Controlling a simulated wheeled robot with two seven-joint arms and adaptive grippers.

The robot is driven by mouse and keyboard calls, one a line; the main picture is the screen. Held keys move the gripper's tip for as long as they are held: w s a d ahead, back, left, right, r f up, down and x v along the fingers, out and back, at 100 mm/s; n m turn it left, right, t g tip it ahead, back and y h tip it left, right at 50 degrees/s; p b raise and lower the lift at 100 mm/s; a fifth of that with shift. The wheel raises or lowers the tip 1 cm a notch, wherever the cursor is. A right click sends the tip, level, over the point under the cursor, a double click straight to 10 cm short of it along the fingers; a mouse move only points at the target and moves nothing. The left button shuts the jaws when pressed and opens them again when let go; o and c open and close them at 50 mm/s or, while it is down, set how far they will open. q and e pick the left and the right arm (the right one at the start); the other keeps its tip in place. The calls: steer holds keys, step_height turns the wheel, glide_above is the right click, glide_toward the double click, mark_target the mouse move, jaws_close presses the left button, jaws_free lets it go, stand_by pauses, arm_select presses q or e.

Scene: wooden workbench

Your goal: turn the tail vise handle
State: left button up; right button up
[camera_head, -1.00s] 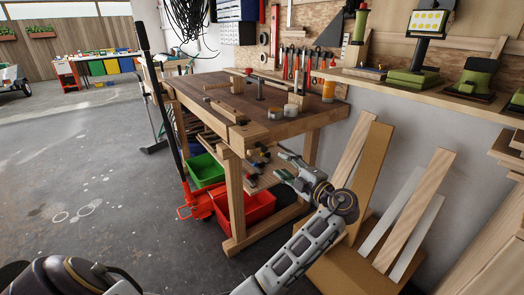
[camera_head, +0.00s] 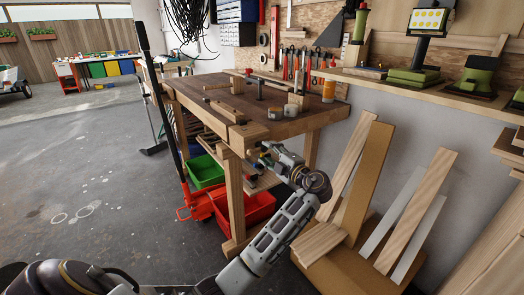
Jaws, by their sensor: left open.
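The wooden workbench (camera_head: 190,91) stands in the middle of the view, its near end facing me. A wooden vise block (camera_head: 243,133) sits at the near end of the bench top. I cannot make out the tail vise handle clearly; the area below this block is small and partly covered by my gripper. My left gripper (camera_head: 262,157) is open, just below the bench top at the near end, close to the front leg. I cannot tell whether it touches anything. My right gripper is not in view.
A green bin (camera_head: 205,172) and a red bin (camera_head: 258,208) are under the bench. An orange-red floor jack (camera_head: 192,208) stands by the front leg. Boards (camera_head: 365,185) lean on the wall at right. Small pieces and an orange jar (camera_head: 329,91) stand on the bench top.

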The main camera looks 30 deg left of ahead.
mark_target(265, 150)
arm_select(q)
steer(key=x, duration=0.3)
steer(key=shift+a, duration=0.15)
steer(key=shift+b+x, duration=0.3)
steer(key=shift+x, duration=0.5)
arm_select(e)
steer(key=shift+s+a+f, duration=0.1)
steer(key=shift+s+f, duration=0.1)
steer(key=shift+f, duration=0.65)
arm_select(q)
steer(key=shift+c, duration=0.4)
steer(key=c, duration=0.9)
jaws_close()
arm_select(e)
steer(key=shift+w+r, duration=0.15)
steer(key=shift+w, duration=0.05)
